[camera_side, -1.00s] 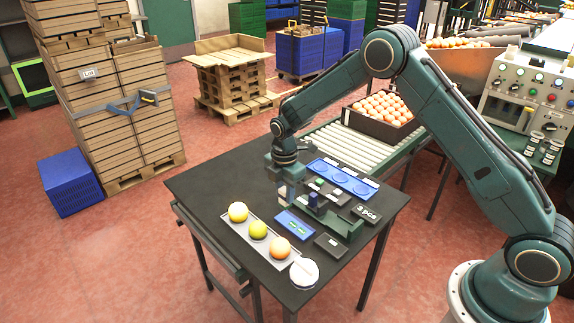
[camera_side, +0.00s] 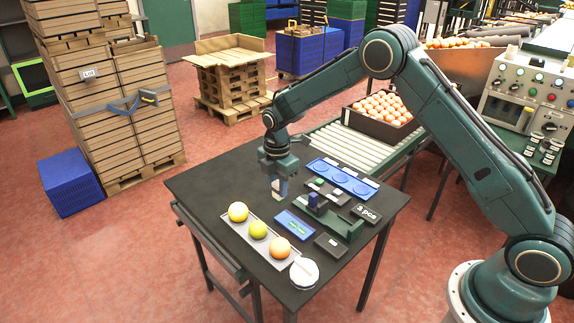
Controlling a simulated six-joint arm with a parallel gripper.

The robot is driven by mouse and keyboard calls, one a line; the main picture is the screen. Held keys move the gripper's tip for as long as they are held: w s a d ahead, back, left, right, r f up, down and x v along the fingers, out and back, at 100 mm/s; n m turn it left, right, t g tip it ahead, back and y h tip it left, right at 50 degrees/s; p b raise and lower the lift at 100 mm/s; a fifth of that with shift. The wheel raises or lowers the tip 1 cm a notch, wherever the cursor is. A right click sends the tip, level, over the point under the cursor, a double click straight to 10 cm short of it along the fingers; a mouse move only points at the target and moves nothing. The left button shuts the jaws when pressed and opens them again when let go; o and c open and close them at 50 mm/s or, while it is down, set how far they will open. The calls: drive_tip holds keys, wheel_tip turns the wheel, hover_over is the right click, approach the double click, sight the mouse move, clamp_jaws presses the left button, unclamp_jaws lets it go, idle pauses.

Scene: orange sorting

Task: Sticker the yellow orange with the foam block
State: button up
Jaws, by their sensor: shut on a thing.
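A blue card with green marks (camera_side: 295,225) lies right of the tray. A white round dish (camera_side: 304,272) is at the front.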

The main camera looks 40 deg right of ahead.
drive_tip(key=w+a+r, duration=0.4)
drive_tip(key=w+a, duration=0.4)
drive_tip(key=shift+w+a+r, duration=0.15)
drive_tip(key=shift+w+a, duration=0.05)
drive_tip(key=shift+w, duration=0.05)
idle(0.4)
drive_tip(key=shift+f, duration=3)
drive_tip(key=shift+f, duration=0.55)
drive_tip(key=shift+r, duration=0.1)
wheel_tip(320, 180, up, 7)
idle(1.2)
